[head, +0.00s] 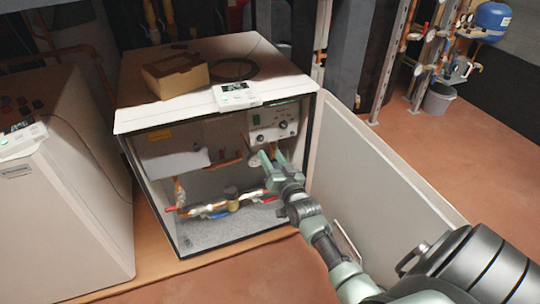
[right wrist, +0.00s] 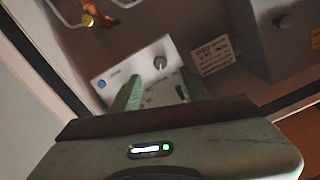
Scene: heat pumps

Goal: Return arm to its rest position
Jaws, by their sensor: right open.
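My right arm (head: 318,232) reaches in from the lower right of the head view. Its gripper (head: 270,158) is at the open front of the middle heat pump (head: 128,103), just below the grey control panel (head: 273,122) with knobs. The gripper is open, with nothing seen between its fingers. In the right wrist view the two green fingers (right wrist: 158,93) are apart, in front of a light panel (right wrist: 125,72) with a round knob and a blue button. Whether they touch it cannot be told. My left gripper is not in view.
The opened door panel (head: 375,170) stands right of the heat pump, close to my right arm. A cardboard box (head: 175,75) and a white controller (head: 236,95) lie on top. Pipes (head: 230,205) run low inside. Another unit (head: 70,190) stands left.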

